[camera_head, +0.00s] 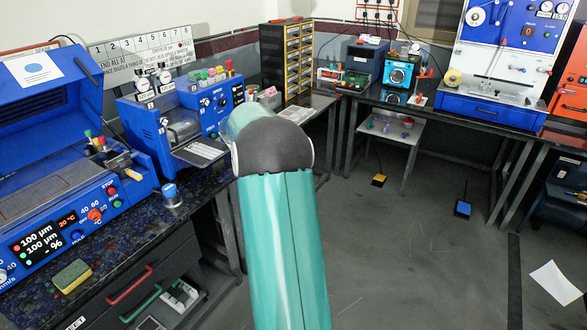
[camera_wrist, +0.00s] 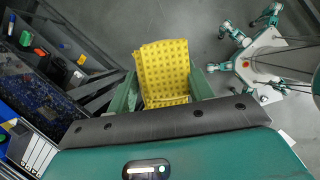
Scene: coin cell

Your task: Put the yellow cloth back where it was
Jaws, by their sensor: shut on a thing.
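The yellow cloth (camera_wrist: 162,66) has a pattern of small darker marks and shows in the wrist view between the two green fingers of my gripper (camera_wrist: 164,88). My gripper is shut on it. The cloth spreads out beyond the fingertips, with the grey floor in view behind it. In the head view my arm fills the middle, and neither the gripper nor the cloth shows there.
A dark speckled bench (camera_head: 128,231) runs along the left, carrying blue machines and a yellow-green sponge (camera_head: 72,276). A drawer (camera_head: 184,296) below it stands open. A white sheet (camera_head: 555,283) lies on the floor at right. The central floor is mostly clear.

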